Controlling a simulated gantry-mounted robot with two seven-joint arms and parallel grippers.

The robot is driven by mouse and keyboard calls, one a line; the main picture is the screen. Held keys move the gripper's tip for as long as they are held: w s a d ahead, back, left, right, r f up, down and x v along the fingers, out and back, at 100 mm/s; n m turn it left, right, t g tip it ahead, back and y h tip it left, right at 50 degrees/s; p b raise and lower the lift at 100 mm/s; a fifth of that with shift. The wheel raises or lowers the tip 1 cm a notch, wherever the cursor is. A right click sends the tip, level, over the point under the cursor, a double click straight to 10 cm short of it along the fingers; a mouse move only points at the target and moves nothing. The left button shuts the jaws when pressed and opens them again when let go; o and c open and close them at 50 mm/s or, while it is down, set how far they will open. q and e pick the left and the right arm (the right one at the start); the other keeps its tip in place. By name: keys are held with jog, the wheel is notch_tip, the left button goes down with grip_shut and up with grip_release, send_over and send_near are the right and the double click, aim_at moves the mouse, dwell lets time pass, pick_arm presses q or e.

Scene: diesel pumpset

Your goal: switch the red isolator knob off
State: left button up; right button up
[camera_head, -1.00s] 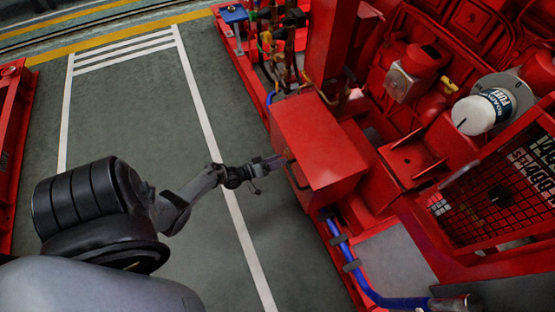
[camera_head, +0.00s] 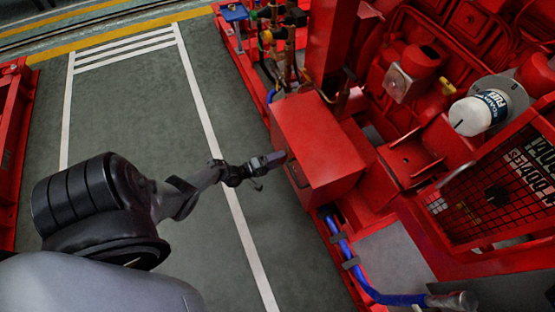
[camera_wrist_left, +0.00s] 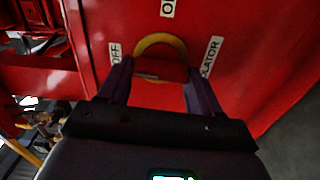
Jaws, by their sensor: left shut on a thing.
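The red isolator knob (camera_wrist_left: 160,69) shows in the left wrist view, in front of a yellow ring (camera_wrist_left: 160,44) on a red box face. Its bar lies roughly across the picture between my two fingers. A label OFF (camera_wrist_left: 116,53) is left of the ring, a label ending OLATOR (camera_wrist_left: 210,56) is right of it, and a cut-off label starting with O is above. My left gripper (camera_wrist_left: 158,80) is shut on the knob. In the head view my left gripper (camera_head: 276,159) is at the left side of the red box (camera_head: 318,150); the knob is hidden there. My right gripper is not in view.
The red pumpset frame and engine fill the right of the head view, with a white fuel filter (camera_head: 470,116). A blue hose (camera_head: 350,262) runs below the box. The grey floor (camera_head: 130,120) left of the box is clear.

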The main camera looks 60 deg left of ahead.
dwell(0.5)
pick_arm(q)
jog(key=o, duration=0.7)
jog(key=shift+c, duration=0.2)
jog(key=o, duration=0.4)
jog(key=shift+w, duration=0.15)
jog(key=s+a+p, duration=0.1)
jog(key=s, duration=0.9)
jog(key=shift+s+p, duration=0.35)
jog(key=shift+s, duration=0.05)
jog(key=shift+r, duration=0.1)
